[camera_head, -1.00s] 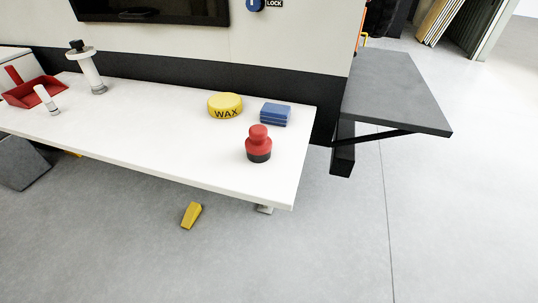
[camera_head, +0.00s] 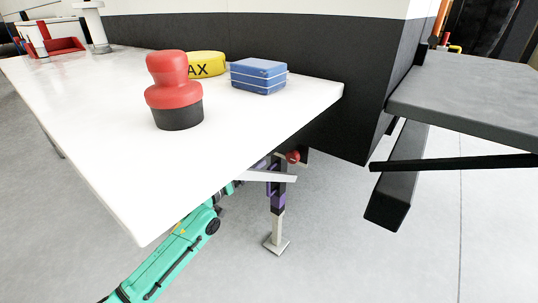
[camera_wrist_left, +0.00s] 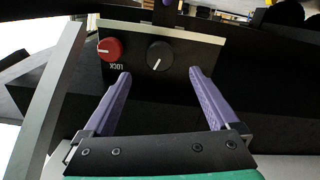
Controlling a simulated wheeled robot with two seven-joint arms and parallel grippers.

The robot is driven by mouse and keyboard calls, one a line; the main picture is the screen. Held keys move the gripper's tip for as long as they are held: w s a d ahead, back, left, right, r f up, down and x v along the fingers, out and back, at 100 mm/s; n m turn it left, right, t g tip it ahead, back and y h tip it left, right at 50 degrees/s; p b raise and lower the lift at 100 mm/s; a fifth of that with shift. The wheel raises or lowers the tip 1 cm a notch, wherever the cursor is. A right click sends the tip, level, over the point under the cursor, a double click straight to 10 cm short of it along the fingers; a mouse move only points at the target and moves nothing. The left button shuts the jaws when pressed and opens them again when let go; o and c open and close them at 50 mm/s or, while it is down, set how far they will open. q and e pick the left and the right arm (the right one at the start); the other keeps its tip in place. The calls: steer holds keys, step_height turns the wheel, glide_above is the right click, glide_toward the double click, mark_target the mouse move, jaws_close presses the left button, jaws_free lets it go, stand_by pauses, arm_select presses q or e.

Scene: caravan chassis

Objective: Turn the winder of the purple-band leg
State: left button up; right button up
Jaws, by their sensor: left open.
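The purple-band leg (camera_head: 278,222) stands under the front of the white bench, with a flat foot on the floor and a purple band (camera_head: 278,203). A red knob (camera_head: 293,156) shows at its top. In the left wrist view a pale-edged plate carries this red knob (camera_wrist_left: 110,49), upside-down LOCK lettering and a black round knob (camera_wrist_left: 160,56) with a white line, seemingly the winder. My left gripper (camera_wrist_left: 160,76) is open with purple fingers, the black knob ahead between its fingertips, apparently not gripped. In the head view the bench partly hides it. My right gripper is not in view.
The white bench top (camera_head: 90,120) overhangs my left arm. On it are a red-and-black handle (camera_head: 174,90), a yellow WAX tin (camera_head: 207,64) and a blue block (camera_head: 258,76). A grey shelf with a black brace (camera_head: 450,163) juts out at right. The floor is clear.

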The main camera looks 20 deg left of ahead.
arm_select(q)
steer(key=b+x, duration=0.2)
steer(key=x, duration=0.7)
steer(key=shift+w+d+b, duration=0.1)
steer(key=shift+w+b, duration=0.15)
steer(key=shift+b, duration=0.05)
steer(key=c, duration=1.4)
steer(key=m+p, duration=0.1)
steer(key=m, duration=0.1)
steer(key=shift+r+m, duration=0.1)
steer(key=shift+m, duration=1.4)
steer(key=o, duration=1.4)
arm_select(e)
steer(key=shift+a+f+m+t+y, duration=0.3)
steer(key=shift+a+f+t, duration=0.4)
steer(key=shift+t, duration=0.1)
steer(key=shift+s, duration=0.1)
